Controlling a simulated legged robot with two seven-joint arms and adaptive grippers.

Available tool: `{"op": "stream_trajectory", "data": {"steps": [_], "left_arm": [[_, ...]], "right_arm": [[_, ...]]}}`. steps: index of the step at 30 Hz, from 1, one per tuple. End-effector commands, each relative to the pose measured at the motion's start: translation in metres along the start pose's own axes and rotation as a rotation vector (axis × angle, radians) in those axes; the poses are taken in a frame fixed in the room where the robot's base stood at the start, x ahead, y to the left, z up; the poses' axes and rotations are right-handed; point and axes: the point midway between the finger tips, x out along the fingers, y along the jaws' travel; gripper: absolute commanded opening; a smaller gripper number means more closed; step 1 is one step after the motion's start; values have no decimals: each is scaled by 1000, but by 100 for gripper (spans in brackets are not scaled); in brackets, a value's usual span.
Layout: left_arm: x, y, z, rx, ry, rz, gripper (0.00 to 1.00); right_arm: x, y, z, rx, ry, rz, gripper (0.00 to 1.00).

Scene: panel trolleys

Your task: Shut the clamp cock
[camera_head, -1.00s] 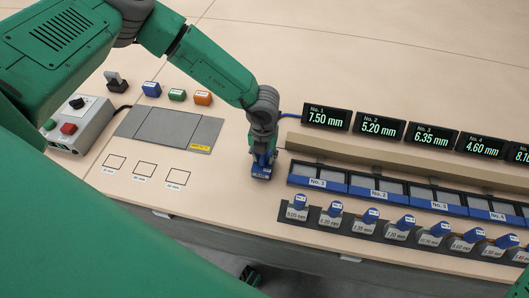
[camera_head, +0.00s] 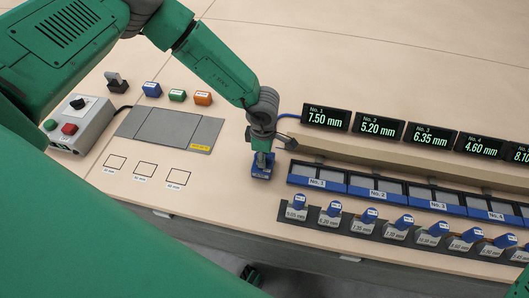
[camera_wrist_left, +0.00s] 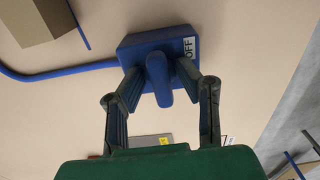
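The clamp cock (camera_head: 262,171) is a small blue block with a blue lever on top, on the bench left of the display row. In the left wrist view the clamp cock (camera_wrist_left: 128,52) has a white OFF label beside its lever (camera_wrist_left: 158,78), and a blue hose (camera_wrist_left: 70,71) runs to it from the left. My left gripper (camera_head: 262,151) is right over the cock. In the left wrist view the fingers of my left gripper (camera_wrist_left: 160,86) are apart, one on each side of the lever. Whether they touch it is unclear. My right gripper does not show clearly.
Several displays (camera_head: 326,117) stand on a ledge right of the cock, with blue-framed trays (camera_head: 317,177) and labelled blue-topped pieces (camera_head: 298,203) in front. A grey plate (camera_head: 166,130) and a button box (camera_head: 80,123) lie left. Bench around the cock is clear.

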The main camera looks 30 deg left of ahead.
Motion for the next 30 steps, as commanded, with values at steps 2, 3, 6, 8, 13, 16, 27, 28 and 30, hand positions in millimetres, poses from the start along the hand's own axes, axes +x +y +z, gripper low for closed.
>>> {"op": "stream_trajectory", "data": {"steps": [2,3,6,8,13,16,27,28,30], "left_arm": [[0,1,0,-7,0,1,34],[0,1,0,-7,-1,1,34],[0,0,0,-8,-1,0,34],[-1,0,0,-8,-1,0,34],[-18,0,1,-8,-2,0,34],[-34,0,0,-9,-2,0,34],[-72,0,0,-9,-2,-1,34],[-71,0,0,-9,-2,-1,34],[-70,0,0,-9,-2,-1,34]], "right_arm": [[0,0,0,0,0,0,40],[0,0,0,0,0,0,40],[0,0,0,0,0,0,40],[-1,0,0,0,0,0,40],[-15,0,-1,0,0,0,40],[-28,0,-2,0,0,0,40],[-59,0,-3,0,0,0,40],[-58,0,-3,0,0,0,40],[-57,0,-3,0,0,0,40]]}}
